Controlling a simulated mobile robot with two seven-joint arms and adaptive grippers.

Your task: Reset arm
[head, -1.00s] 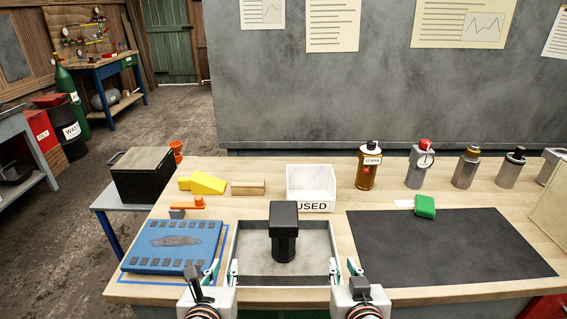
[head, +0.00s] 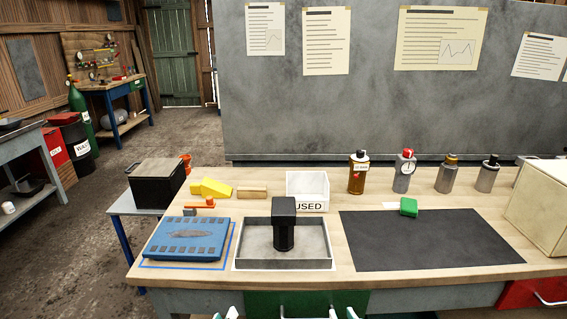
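My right gripper (head: 346,312) shows only by its fingertips at the bottom edge of the head view. They stand apart with nothing between them, in front of the bench's front edge. My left gripper (head: 225,314) is at the bottom edge further left, its tips also apart and empty. The rest of both grippers and the arms are out of view. A black block-topped part (head: 284,226) stands upright in a shallow grey tray (head: 326,250). Neither gripper touches it.
The wooden bench (head: 180,277) also holds a blue pad (head: 187,250), a white bin (head: 307,185), a dark mat (head: 430,240), a green block (head: 408,206) and several bottles along the back. A beige box (head: 540,215) stands at right. The mat is otherwise clear.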

